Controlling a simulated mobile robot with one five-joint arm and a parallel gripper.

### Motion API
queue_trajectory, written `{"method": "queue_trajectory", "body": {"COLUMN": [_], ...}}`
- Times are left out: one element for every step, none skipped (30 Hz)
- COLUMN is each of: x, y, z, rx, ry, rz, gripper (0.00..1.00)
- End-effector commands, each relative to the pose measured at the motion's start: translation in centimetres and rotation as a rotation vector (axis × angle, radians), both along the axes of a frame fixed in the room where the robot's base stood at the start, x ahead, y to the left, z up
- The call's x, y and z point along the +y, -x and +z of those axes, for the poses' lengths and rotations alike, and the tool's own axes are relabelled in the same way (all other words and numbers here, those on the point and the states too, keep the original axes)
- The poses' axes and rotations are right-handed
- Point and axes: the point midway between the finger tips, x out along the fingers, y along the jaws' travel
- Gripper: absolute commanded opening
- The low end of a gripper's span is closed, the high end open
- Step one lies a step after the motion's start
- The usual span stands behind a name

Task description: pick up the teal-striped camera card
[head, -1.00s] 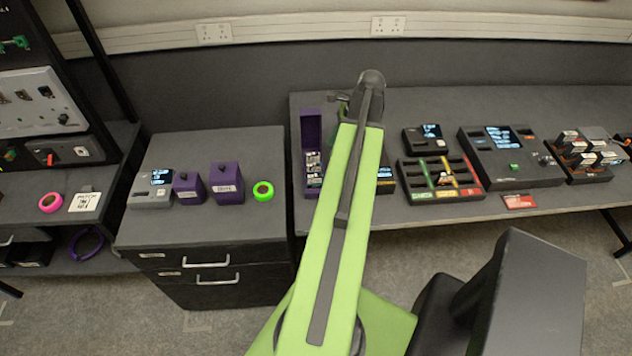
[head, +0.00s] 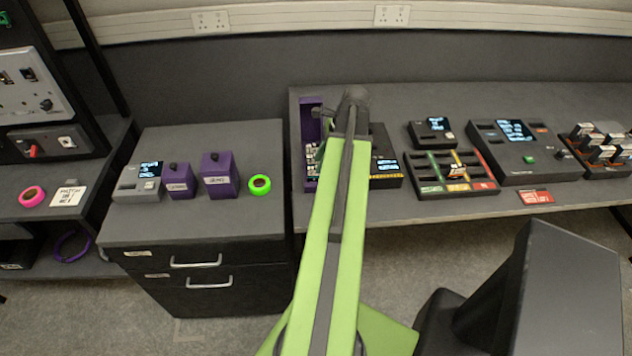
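I cannot make out a teal-striped card for certain. Small cards (head: 311,165) stand in an open purple case (head: 311,105) at the left end of the long bench, partly behind my arm; their stripes are too small to read. My green arm reaches over the bench. My gripper (head: 328,118) is a small dark shape beside the arm's far end, near the right side of the purple case. The arm hides most of it, so its fingers and any contact do not show.
Right of my arm are a black device (head: 384,168), a tray with coloured slots (head: 452,180), a small screen box (head: 432,131), a larger console (head: 520,150) and a rack of cards (head: 604,150). A drawer cabinet (head: 205,230) stands left, with purple boxes and green tape (head: 259,184).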

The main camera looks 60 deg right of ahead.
Motion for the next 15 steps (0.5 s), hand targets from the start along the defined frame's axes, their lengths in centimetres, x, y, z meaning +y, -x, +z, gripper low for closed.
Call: {"method": "queue_trajectory", "body": {"x": [0.0, 0.1, 0.2, 0.2, 0.3, 0.5, 0.6, 0.7, 0.8, 0.9, 1.0, 1.1, 1.1, 1.1, 1.1], "y": [0.0, -0.1, -0.2, -0.3, -0.4, -0.5, -0.7, -0.8, -1.0, -1.1, -1.3, -1.4, -1.4, -1.4, -1.4], "z": [-0.1, -0.4, -0.9, -1.3, -1.8, -2.6, -3.1, -3.6, -4.3, -4.7, -4.9, -5.1, -5.0, -4.9, -4.8], "rx": [0.0, 0.0, 0.0, 0.0, 0.0, 0.0, 0.0, 0.0, 0.0, 0.0, 0.0, -0.001, -0.001, -0.001, -0.001], "ry": [0.0, 0.0, 0.0, 0.0, 0.0, 0.0, 0.0, 0.0, 0.0, 0.0, 0.0, 0.001, 0.001, 0.001, 0.001], "rz": [0.0, 0.0, 0.0, 0.0, 0.001, 0.001, 0.001, 0.0, 0.001, 0.001, 0.0, 0.0, 0.0, 0.0, 0.0], "gripper": [0.4, 0.4, 0.4, 0.4, 0.4, 0.4, 0.4, 0.4, 0.4, 0.4, 0.4, 0.4, 0.4, 0.4, 0.4]}}
